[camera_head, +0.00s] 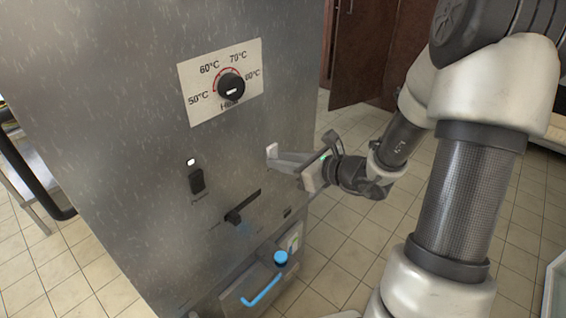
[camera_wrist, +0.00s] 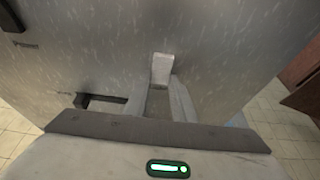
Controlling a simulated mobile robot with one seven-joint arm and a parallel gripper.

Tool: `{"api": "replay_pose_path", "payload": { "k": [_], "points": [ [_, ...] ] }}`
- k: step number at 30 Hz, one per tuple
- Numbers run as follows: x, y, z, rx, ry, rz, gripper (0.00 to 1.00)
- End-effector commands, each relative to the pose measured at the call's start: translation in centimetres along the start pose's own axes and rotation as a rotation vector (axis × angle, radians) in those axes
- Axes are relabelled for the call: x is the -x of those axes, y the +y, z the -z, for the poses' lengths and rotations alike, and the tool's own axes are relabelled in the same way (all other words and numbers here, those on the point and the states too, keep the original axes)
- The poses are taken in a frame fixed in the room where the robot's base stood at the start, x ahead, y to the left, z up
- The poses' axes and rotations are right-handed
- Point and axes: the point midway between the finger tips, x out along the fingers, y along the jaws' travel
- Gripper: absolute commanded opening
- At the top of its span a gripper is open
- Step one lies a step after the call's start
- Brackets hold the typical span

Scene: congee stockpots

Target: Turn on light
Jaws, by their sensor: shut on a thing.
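A small white switch (camera_wrist: 161,68) sticks out of the grey metal cabinet front in the wrist view. In the head view its pale upper part (camera_head: 272,149) shows at the tip of my gripper. My gripper (camera_head: 276,160) reaches in from the right. In the wrist view the fingers of my gripper (camera_wrist: 160,88) stand on either side of the switch's lower part and are shut on it. The switch's lower end is hidden between the fingers. No label shows that names it as the light switch.
The cabinet (camera_head: 130,130) has a round temperature knob (camera_head: 231,87), a black switch (camera_head: 197,181) below a small white lamp (camera_head: 191,162), and a black lever (camera_head: 234,215). A blue handle (camera_head: 262,290) sits low down. Tiled floor (camera_head: 350,235) lies open to the right.

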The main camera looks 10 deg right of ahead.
Motion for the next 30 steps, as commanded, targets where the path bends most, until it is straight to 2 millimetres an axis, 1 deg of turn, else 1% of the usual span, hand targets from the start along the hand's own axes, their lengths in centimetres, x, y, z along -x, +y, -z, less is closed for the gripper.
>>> {"api": "replay_pose_path", "payload": {
  "k": [1, 4, 12, 22, 23, 24, 26, 30],
  "points": [
    [-0.41, -0.03, 0.98, -0.001, -0.030, 0.001, 0.01],
    [-0.55, -0.04, 1.31, -0.002, -0.094, 0.001, 0.01],
    [-0.50, -0.02, 0.98, -0.001, -0.215, 0.001, 0.01],
    [-0.39, -0.01, 0.69, -0.001, -0.223, 0.000, 0.01],
    [-0.39, -0.01, 0.69, -0.001, -0.223, 0.000, 0.27],
    [-0.39, -0.01, 0.69, -0.001, -0.223, 0.000, 0.34],
    [-0.39, -0.01, 0.69, -0.001, -0.223, 0.000, 0.42],
    [-0.40, -0.01, 0.69, 0.000, -0.223, 0.000, 0.42]
  ]
}}
